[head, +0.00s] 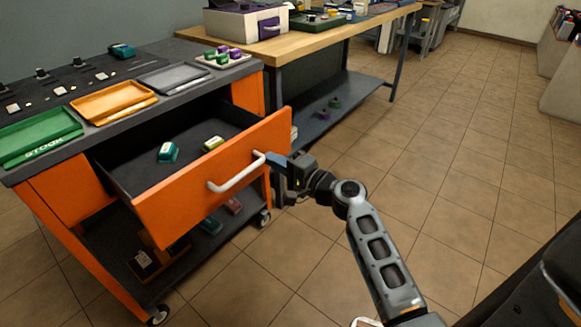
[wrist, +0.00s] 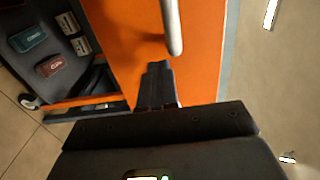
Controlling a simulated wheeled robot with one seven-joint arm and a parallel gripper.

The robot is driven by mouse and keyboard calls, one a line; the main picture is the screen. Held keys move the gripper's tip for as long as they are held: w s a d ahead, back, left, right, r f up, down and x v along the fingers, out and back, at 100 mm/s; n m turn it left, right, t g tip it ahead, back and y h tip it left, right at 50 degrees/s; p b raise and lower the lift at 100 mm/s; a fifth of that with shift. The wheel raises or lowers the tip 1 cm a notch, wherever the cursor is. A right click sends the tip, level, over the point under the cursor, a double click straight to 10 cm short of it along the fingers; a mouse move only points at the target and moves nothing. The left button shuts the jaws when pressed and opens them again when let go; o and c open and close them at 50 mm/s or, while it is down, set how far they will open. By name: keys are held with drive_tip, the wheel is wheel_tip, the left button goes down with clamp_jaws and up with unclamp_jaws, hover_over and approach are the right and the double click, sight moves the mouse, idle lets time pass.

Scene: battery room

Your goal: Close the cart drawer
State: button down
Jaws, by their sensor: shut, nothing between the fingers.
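The cart drawer (head: 160,222) is pulled out from the orange cart (head: 57,192). Its orange front carries a white handle (head: 238,174), which also shows at the top of the wrist view (wrist: 172,25). My gripper (head: 272,162) is at the right end of the drawer front, to the right of the handle. In the wrist view my gripper (wrist: 157,70) is shut and empty, its tips over the orange front beside the handle. I cannot tell whether they touch it.
The cart top holds a green tray (head: 40,137), an orange tray (head: 112,101) and a grey tray (head: 172,77). Several blocks lie on the cart's lower shelf (head: 112,245). A wooden workbench (head: 340,32) stands behind. The tiled floor (head: 450,150) at the right is clear.

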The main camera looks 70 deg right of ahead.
drive_tip(key=shift+x, duration=0.8)
drive_tip(key=shift+w+d, duration=0.1)
drive_tip(key=b+x, duration=0.3)
drive_tip(key=x, duration=0.8)
drive_tip(key=b+x, duration=0.3)
drive_tip(key=x, duration=0.9)
drive_tip(key=shift+w+f+b, duration=0.1)
drive_tip(key=shift+f+b, duration=0.1)
drive_tip(key=shift+b, duration=0.1)
drive_tip(key=shift+w+d+r, duration=0.1)
drive_tip(key=shift+w, duration=0.35)
drive_tip(key=shift+w+r, duration=0.1)
drive_tip(key=shift+r, duration=0.05)
